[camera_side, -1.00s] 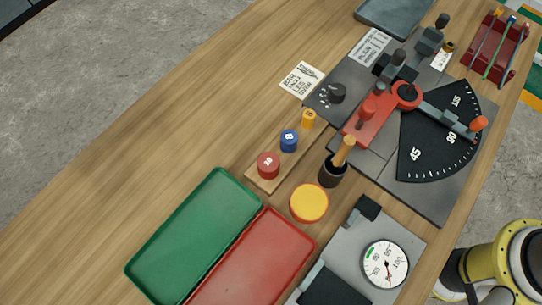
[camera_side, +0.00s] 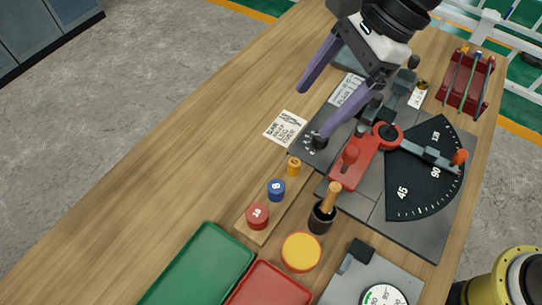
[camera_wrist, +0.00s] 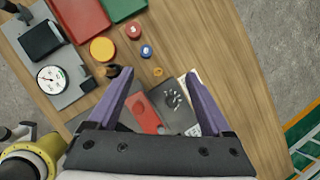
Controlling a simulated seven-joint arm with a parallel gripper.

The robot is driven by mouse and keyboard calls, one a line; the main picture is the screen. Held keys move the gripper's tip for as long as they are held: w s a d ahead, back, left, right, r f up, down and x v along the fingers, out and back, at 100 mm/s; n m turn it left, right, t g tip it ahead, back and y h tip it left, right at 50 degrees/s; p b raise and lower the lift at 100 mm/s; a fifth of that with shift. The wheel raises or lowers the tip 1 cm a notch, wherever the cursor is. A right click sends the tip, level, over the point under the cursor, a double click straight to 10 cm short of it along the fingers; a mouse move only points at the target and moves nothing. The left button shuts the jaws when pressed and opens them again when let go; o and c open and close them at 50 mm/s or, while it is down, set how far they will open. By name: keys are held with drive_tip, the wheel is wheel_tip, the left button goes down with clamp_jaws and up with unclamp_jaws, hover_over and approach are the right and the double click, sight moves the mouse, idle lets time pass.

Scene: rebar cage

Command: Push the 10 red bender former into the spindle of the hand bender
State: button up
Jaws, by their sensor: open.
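The red former marked 10 (camera_side: 258,215) stands at the near end of a wooden strip, with the blue 8 former (camera_side: 276,190) and the orange former (camera_side: 294,166) beside it. It also shows in the wrist view (camera_wrist: 134,30). The hand bender (camera_side: 352,165) has a red arm, a black angle scale and a ring-shaped pivot (camera_side: 387,135). I cannot tell the inside of its spindle. My gripper (camera_side: 312,112) is open and empty above the bender's far left part, well away from the red former. Its purple fingers also show in the wrist view (camera_wrist: 157,85).
A green tray (camera_side: 200,268) and a red tray (camera_side: 268,288) lie at the near side. A yellow disc (camera_side: 301,252), a brush in a black cup (camera_side: 322,217) and a dial gauge (camera_side: 384,296) stand near the strip. The table left is clear.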

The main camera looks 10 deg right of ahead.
drive_tip(key=n+g+h, duration=0.1)
drive_tip(key=n+g, duration=0.1)
approach(257, 212)
drive_tip(key=x, duration=0.5)
drive_tip(key=shift+s+a+r, duration=0.1)
drive_tip(key=shift+s+a, duration=0.1)
drive_tip(key=shift+s, duration=0.1)
drive_tip(key=shift+w+d+x, duration=0.1)
drive_tip(key=shift+x, duration=1.2)
drive_tip(key=shift+w+d+x, duration=0.1)
drive_tip(key=shift+d+x, duration=0.05)
drive_tip(key=shift+x, duration=1.15)
clamp_jaws()
